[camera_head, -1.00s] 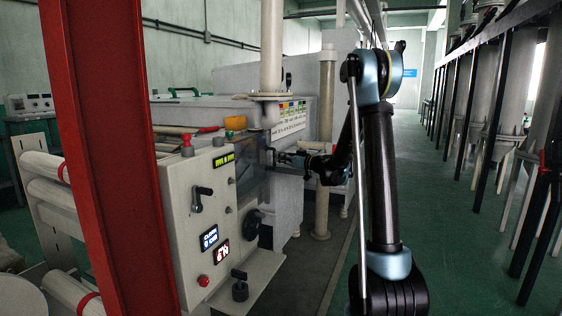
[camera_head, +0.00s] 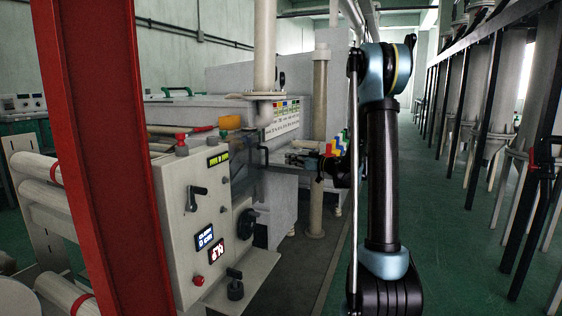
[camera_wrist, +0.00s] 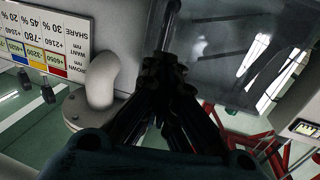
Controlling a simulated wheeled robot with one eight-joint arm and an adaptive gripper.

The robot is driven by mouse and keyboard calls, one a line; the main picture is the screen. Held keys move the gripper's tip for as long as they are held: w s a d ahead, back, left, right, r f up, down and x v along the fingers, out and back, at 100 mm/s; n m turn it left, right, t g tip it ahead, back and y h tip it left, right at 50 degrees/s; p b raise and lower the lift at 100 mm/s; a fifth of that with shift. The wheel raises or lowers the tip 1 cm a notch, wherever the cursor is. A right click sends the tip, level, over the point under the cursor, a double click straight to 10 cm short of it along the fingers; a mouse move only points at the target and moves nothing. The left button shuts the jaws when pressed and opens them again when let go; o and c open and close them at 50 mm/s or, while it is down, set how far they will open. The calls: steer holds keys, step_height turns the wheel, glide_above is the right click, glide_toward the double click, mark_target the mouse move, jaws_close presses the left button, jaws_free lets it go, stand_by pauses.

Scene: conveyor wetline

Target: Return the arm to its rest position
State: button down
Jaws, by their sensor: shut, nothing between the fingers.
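My arm stands upright right of centre in the head view, with its elbow at the top and its forearm mostly hidden behind the upper arm. My gripper (camera_head: 294,159) shows small and dark beside the grey machine (camera_head: 190,225), left of the upper arm. In the wrist view my gripper (camera_wrist: 162,68) is shut and empty, its fingers together near the middle. It appears close to the machine's side, and I cannot tell the exact gap.
A vertical white pipe (camera_head: 264,60) meets the machine top; its elbow (camera_wrist: 102,82) and a label chart (camera_wrist: 45,42) show in the wrist view. A red post (camera_head: 100,150) stands at the left. The green aisle (camera_head: 445,225) at the right is clear, with black-framed tanks beyond.

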steer(key=s+d+f+m+g+h, duration=0.2)
steer(key=s+d+f+h, duration=0.1)
steer(key=s, duration=1)
steer(key=s+d+f+m+g+h, duration=0.2)
steer(key=s+d+g+h, duration=0.15)
steer(key=s, duration=0.85)
steer(key=s+d+f+m+h, duration=0.3)
steer(key=s+d+f, duration=0.3)
steer(key=s, duration=0.5)
steer(key=s+d+f+m+g+h, duration=0.1)
steer(key=s+d+f+m+h, duration=0.3)
steer(key=s+d, duration=0.5)
steer(key=s+f+h, duration=0.1)
steer(key=s+f, duration=0.1)
steer(key=s, duration=0.1)
steer(key=shift+m+h, duration=0.3)
steer(key=shift+h, duration=0.05)
steer(key=shift+g, duration=0.25)
steer(key=shift+w+f, duration=0.2)
steer(key=shift+w, duration=0.2)
